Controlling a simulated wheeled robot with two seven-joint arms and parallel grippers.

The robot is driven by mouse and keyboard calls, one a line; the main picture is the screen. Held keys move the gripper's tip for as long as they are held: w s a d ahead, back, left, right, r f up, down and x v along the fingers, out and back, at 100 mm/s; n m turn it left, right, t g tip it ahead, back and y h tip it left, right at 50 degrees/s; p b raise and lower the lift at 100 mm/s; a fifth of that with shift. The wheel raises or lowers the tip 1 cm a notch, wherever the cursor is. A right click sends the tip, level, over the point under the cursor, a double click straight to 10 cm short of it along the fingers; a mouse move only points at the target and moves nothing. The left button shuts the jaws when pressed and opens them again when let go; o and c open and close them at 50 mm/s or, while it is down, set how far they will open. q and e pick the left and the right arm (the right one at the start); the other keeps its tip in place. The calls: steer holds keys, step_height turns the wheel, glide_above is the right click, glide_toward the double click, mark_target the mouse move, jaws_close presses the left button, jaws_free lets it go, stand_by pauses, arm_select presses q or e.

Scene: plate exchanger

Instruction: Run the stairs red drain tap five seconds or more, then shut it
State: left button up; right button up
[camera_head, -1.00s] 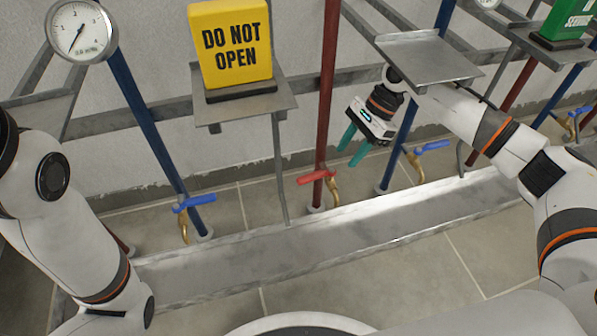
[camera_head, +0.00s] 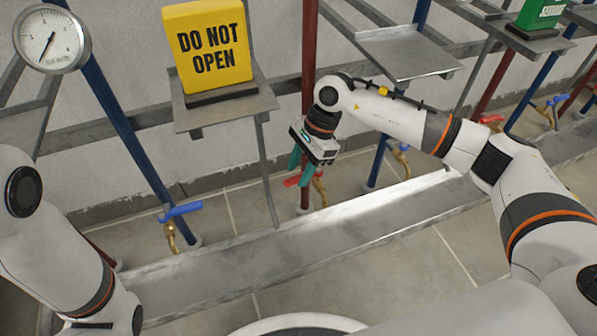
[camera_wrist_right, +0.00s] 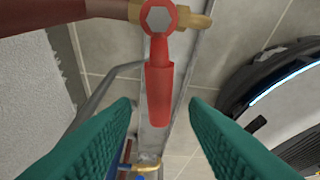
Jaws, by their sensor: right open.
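A red-handled brass tap (camera_head: 318,181) sits low on a red pipe (camera_head: 309,60), above the metal trough. Its red lever (camera_head: 291,182) points left, partly hidden by my right gripper. No water shows at its spout. My right gripper (camera_head: 298,166) is open, its teal fingers pointing down at the lever. In the right wrist view the red lever (camera_wrist_right: 160,88) lies between the two open fingers (camera_wrist_right: 160,108), with a gap on both sides. My left arm shows at the left edge, its gripper out of view. Another red tap (camera_head: 490,119) is farther right.
A yellow DO NOT OPEN sign (camera_head: 208,48) stands on a shelf left of the red pipe. Blue taps (camera_head: 180,211) (camera_head: 400,143) flank it. An empty shelf (camera_head: 405,55) juts out to the right. The trough (camera_head: 250,258) runs below; the floor in front is clear.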

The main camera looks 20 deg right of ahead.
steer(key=shift+a+f, duration=0.2)
steer(key=shift+f, duration=0.3)
jaws_close()
